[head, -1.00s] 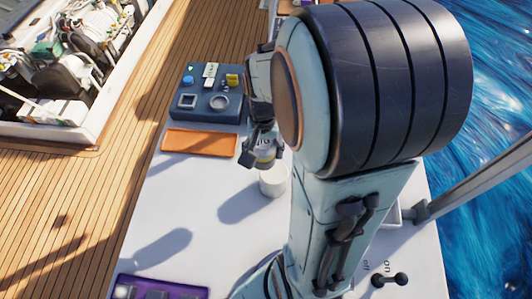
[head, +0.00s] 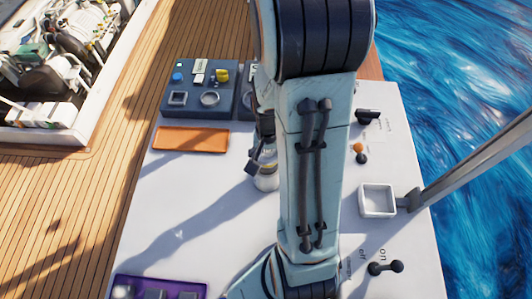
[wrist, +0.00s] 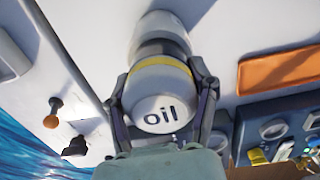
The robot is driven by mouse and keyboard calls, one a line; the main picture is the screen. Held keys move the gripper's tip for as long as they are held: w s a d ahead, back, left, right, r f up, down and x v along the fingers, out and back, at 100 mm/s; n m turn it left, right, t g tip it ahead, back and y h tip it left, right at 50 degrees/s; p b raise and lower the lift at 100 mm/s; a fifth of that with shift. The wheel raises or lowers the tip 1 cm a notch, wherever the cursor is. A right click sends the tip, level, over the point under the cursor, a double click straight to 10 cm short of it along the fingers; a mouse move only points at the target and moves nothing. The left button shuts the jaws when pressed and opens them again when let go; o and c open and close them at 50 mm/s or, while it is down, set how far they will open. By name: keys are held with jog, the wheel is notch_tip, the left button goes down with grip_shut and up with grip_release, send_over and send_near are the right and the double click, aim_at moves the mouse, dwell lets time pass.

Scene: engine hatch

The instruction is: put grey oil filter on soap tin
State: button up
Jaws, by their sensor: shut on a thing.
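The oil filter (wrist: 160,100) fills the middle of the wrist view, with a pale grey end marked "oil", a yellow band and a darker band. My gripper (wrist: 165,112) is shut on it, one finger on each side. In the head view the filter (head: 268,166) shows beside my arm, and my gripper (head: 258,160) is partly hidden. A white rounded form (wrist: 160,25) shows beyond the filter; it may be the soap tin. I cannot tell whether the two touch.
An orange tray (head: 190,139) and blue instrument panel (head: 200,88) lie at the back left. A white square dish (head: 378,198) and a lever (head: 385,267) are on the right. A purple tray (head: 160,288) is at the front. The left middle of the table is clear.

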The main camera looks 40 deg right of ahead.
aim_at(266, 151)
jog(key=o, duration=1.2)
jog(key=shift+o, duration=0.2)
notch_tip(266, 151, up, 12)
jog(key=shift+f, duration=0.15)
jog(key=s+a+r+n, duration=0.1)
jog(key=s+a+n, duration=0.3)
jog(key=a, duration=0.3)
jog(key=s+a+r+n, duration=0.2)
jog(key=s+a+n, duration=0.3)
jog(key=a, duration=0.3)
jog(key=shift+s+n+y, duration=0.15)
jog(key=shift+n+y, duration=0.25)
jog(key=shift+n, duration=0.2)
